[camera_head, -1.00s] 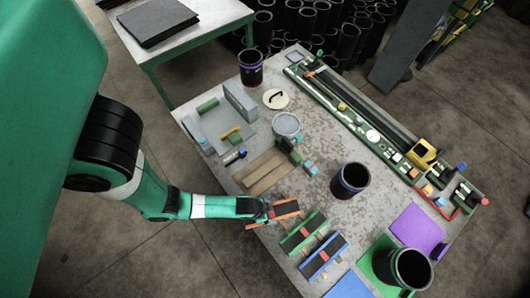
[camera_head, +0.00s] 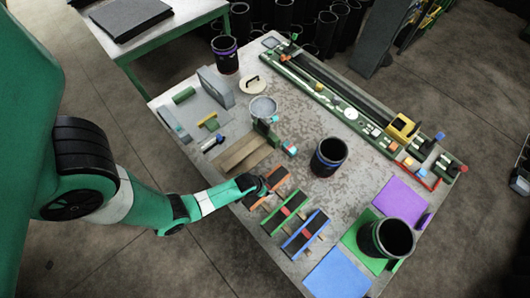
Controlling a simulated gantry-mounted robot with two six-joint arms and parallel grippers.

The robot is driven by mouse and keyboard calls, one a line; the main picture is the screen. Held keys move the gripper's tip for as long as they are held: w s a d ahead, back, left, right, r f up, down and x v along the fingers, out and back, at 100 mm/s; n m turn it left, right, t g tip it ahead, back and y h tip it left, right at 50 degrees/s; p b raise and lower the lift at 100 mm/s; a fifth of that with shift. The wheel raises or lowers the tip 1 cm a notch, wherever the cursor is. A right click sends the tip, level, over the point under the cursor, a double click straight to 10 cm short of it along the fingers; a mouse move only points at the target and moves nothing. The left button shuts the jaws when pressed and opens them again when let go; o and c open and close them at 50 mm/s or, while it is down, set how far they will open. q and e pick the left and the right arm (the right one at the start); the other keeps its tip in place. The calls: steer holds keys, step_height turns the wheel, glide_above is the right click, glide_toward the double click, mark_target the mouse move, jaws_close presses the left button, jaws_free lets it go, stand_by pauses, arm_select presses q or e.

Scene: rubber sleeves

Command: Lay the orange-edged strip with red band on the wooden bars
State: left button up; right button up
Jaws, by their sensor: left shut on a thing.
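The orange-edged strip (camera_head: 269,190) is dark with a red band near its middle. It lies at the table's left front edge, roughly parallel to the green-edged strip (camera_head: 285,206) and just left of it. My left gripper (camera_head: 260,184) is shut on this strip near its middle and hides part of it. Thin wooden bars (camera_head: 301,216) show in the gaps between the strips. Whether the orange-edged strip touches them I cannot tell. A dark shape at the right edge may be my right gripper (camera_head: 520,178); its jaws are unclear.
A blue-edged strip (camera_head: 306,232) lies beyond the green-edged one. A black cup (camera_head: 328,157) and a wooden board (camera_head: 243,153) stand near. A green rail fixture (camera_head: 350,105) runs along the far side. Blue (camera_head: 337,277) and purple (camera_head: 402,201) mats lie right.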

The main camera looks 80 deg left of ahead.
arm_select(q)
steer(key=shift+f+b, duration=2.2)
steer(key=shift+f, duration=0.4)
steer(key=shift+f+b, duration=0.5)
steer(key=shift+f, duration=0.05)
steer(key=o, duration=1.3)
steer(key=p+v, duration=0.6)
steer(key=v, duration=0.4)
steer(key=shift+r+p, duration=0.4)
steer(key=shift+s+d+r+p, duration=0.15)
steer(key=shift+s+r+p, duration=0.1)
steer(key=shift+r+p, duration=0.15)
